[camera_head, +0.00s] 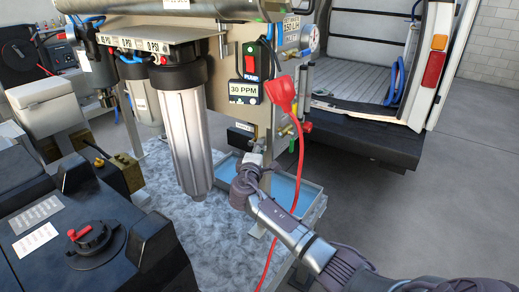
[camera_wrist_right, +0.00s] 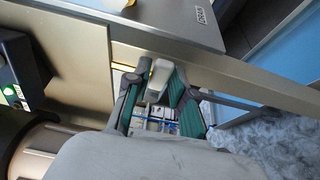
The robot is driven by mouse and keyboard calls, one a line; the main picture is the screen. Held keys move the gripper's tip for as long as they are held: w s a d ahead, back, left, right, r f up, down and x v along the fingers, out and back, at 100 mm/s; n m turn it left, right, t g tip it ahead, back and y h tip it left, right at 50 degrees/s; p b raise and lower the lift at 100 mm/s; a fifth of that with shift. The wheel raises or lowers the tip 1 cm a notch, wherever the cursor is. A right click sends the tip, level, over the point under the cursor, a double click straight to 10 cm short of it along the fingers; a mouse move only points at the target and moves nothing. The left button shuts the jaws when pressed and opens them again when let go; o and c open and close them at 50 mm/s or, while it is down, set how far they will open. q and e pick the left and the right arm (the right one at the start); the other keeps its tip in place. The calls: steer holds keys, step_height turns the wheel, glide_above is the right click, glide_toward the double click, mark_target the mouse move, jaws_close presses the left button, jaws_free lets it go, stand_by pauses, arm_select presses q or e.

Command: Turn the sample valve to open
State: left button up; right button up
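My right gripper (camera_head: 250,168) points at the lower part of the filter panel, below the 30 PPM display. In the right wrist view its two green-padded fingers (camera_wrist_right: 160,85) stand on either side of a small pale block (camera_wrist_right: 158,78), with background showing between the pads. I cannot tell whether they touch the block or whether it is the sample valve's handle. Small red, yellow and green valve fittings (camera_head: 303,126) stick out at the panel's right edge. No fitting is readable as the sample valve. My left gripper is out of view.
A silver filter housing (camera_head: 185,135) hangs left of my right gripper. A red cable (camera_head: 297,165) runs down close to my right wrist. A blue-lined tray (camera_head: 315,207) sits behind it. A black case with a red handle (camera_head: 85,236) stands at lower left; the right floor is clear.

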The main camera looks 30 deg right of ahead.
jaws_close()
steer(key=r+n+g, duration=0.1)
steer(key=n, duration=0.3)
steer(key=r+n+g+y, duration=0.1)
steer(key=n, duration=0.1)
steer(key=shift+w+a+r+g, duration=0.2)
steer(key=shift+w+r+g, duration=0.1)
steer(key=shift+w+r, duration=0.1)
steer(key=n+g, duration=0.1)
steer(key=w+n, duration=0.1)
steer(key=shift+a+r+n+g, duration=0.15)
steer(key=shift+r+n+g, duration=0.25)
steer(key=shift+w+a+r+n+g, duration=0.15)
steer(key=shift+w+n+g, duration=0.15)
steer(key=shift+n, duration=0.3)
steer(key=shift+w+a+r+n+g, duration=0.1)
steer(key=shift+w+r+n+g, duration=0.1)
steer(key=shift+n+g, duration=0.3)
steer(key=shift+w+a+n+g+h, duration=0.15)
steer(key=shift+w+n+g, duration=0.2)
steer(key=shift+n, duration=0.25)
steer(key=shift+w+a+n+g+h, duration=0.1)
steer(key=shift+w+n+g+h, duration=0.1)
steer(key=shift+n+g, duration=0.35)
